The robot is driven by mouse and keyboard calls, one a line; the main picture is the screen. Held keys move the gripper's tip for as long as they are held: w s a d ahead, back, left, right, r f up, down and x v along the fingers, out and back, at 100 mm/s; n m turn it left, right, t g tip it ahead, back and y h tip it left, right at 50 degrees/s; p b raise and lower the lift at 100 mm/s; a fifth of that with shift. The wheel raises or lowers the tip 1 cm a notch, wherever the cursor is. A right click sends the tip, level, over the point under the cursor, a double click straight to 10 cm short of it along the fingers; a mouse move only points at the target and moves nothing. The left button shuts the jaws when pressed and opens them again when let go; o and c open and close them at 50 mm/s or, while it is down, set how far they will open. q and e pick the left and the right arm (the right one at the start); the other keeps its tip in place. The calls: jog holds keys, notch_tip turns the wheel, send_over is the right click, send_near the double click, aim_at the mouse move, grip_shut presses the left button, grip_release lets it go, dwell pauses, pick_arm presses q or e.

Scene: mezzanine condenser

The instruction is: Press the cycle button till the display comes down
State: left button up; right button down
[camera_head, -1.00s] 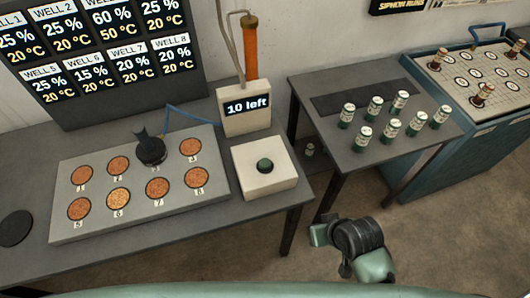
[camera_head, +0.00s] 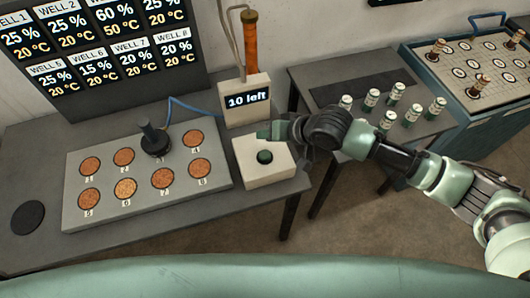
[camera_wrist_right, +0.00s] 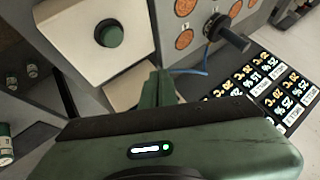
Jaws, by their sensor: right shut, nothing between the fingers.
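The cycle button is a dark green round knob (camera_head: 264,157) on a white box (camera_head: 268,177) at the right end of the grey table. It also shows in the right wrist view (camera_wrist_right: 109,34). My right gripper (camera_head: 268,131) is shut and empty, above the back part of the button box, just behind the knob in the picture. In the right wrist view its green fingers (camera_wrist_right: 158,88) point toward the box, apart from the knob. My left gripper is not in view.
A grey block with several numbered wells (camera_head: 145,182) and a black knob (camera_head: 154,138) stands left of the button box. Several small vials (camera_head: 371,98) stand on the right table. A blue cable (camera_head: 190,106) runs behind the block.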

jog(key=shift+w+d+r, duration=0.1)
jog(key=shift+w+d, duration=0.3)
jog(key=shift+w, duration=0.1)
jog(key=b, duration=0.8)
send_over(267, 156)
notch_tip(267, 156, down, 7)
jog(key=shift+d, duration=0.1)
jog(key=shift+f, duration=0.9)
jog(key=shift+f, duration=0.1)
dwell(0.7)
jog(key=shift+f, duration=0.35)
